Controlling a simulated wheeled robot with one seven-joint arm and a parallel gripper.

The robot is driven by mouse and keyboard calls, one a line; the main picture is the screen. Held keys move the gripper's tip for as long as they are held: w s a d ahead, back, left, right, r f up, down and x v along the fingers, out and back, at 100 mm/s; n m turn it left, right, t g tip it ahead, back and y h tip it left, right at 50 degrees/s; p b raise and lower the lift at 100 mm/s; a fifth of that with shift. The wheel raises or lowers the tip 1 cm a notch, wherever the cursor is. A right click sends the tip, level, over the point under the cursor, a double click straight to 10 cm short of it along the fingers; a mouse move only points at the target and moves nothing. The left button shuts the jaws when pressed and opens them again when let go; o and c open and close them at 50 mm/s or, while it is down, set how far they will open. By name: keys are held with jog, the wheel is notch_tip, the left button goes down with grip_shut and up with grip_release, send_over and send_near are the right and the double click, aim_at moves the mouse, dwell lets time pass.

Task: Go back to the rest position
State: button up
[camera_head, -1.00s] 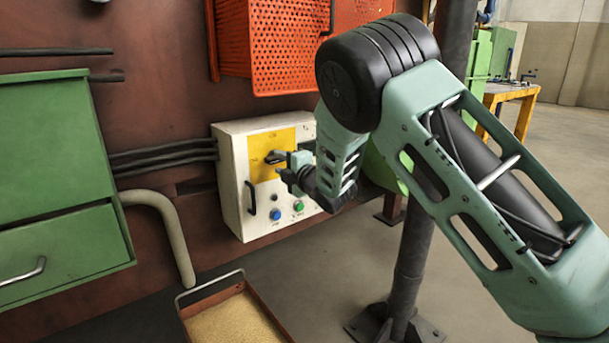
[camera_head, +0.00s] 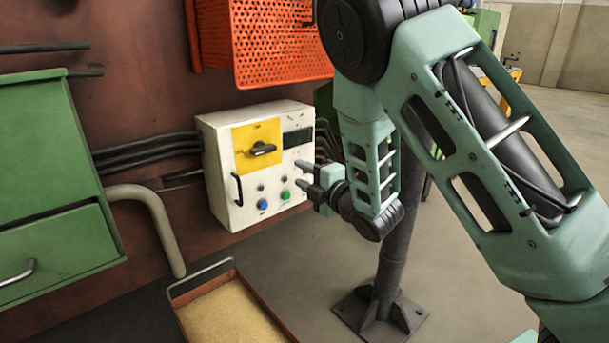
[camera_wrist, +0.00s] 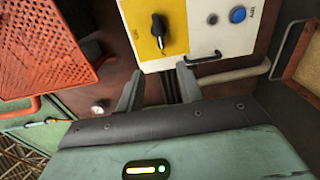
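My gripper (camera_head: 304,175) is at the right side of the white control box, apart from it as far as I can tell. Its two fingers (camera_wrist: 157,88) are spread with a gap between them, and nothing is held. The control box (camera_head: 220,171) has a yellow panel (camera_head: 246,136) with a black rotary switch (camera_head: 262,149), a dark display (camera_head: 297,138), a blue button (camera_head: 262,204) and a green button (camera_head: 285,195). In the wrist view the rotary switch (camera_wrist: 159,31) is ahead of the fingers.
A green cabinet (camera_head: 50,150) is at the left. An orange perforated guard (camera_head: 280,50) hangs above the box. A tray of yellow grains (camera_head: 232,315) lies below. A dark post with a bolted base (camera_head: 380,318) stands near my arm. Floor at the right is open.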

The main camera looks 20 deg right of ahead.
dwell(0.3)
jog(key=s+a+f+m+g+h, duration=0.2)
jog(key=s+a+f+m+g, duration=0.2)
jog(key=s+a+m+g, duration=0.75)
jog(key=s+d+r+m+g+h, duration=0.1)
jog(key=s+r+g+h, duration=0.15)
jog(key=s, duration=1.05)
jog(key=s+r+m+g+h, duration=0.1)
jog(key=s+m+g, duration=0.15)
jog(key=s, duration=1.05)
notch_tip(320, 180, up, 33)
jog(key=p, duration=3.3)
jog(key=shift+w+n+g+p, duration=0.3)
jog(key=shift+w+n+g, duration=0.05)
jog(key=shift+w+n, duration=0.1)
jog(key=shift+y, duration=0.25)
jog(key=shift+c, duration=0.3)
